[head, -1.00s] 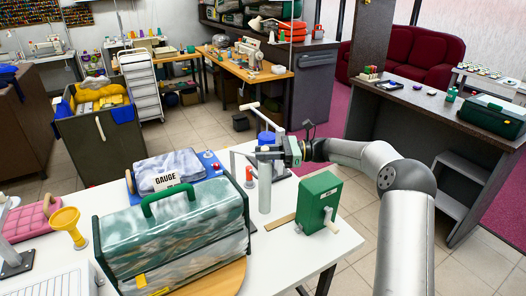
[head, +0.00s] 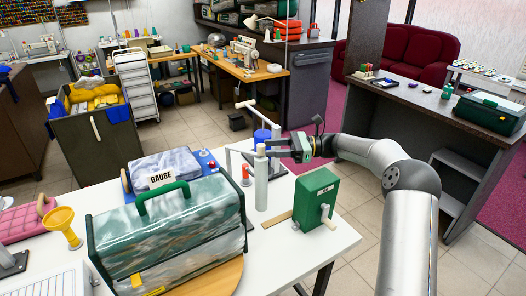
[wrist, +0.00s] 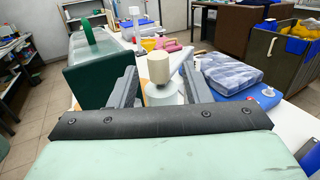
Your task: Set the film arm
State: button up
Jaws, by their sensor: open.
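My gripper (head: 276,147) is level with the cream top, coming from the right. In the wrist view, the fingers are open, with the cream top showing between them near the tips. I see no clear contact. The cylinder's base is partly hidden in the wrist view.
A green box with a crank (head: 316,198) stands right of the cylinder. A green-framed bagged comforter (head: 170,225), a GAUGE sign (head: 162,176) and a grey bagged comforter (head: 165,166) on a blue base are left. A white-handled lever (head: 247,104) rises behind.

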jog(key=w+d+b, duration=0.1)
jog(key=d+b, duration=0.1)
jog(key=d, duration=1.1)
jog(key=shift+d+b, duration=0.25)
jog(key=shift+b, duration=0.05)
jog(key=s+a+f+n+g+h, duration=0.1)
jog(key=s+a+n+h, duration=0.4)
jog(key=s+a+h, duration=0.5)
jog(key=s+d+f+n+t+h, duration=0.1)
jog(key=s+n, duration=0.3)
jog(key=s, duration=0.7)
jog(key=s+d+f+n+t+h, duration=0.1)
jog(key=s+d+f+n+h, duration=0.3)
jog(key=s, duration=0.7)
jog(key=s+d+f+n+t+h, duration=0.1)
jog(key=s+d+f+n+h, duration=0.2)
jog(key=s, duration=0.8)
jog(key=shift+n, duration=0.6)
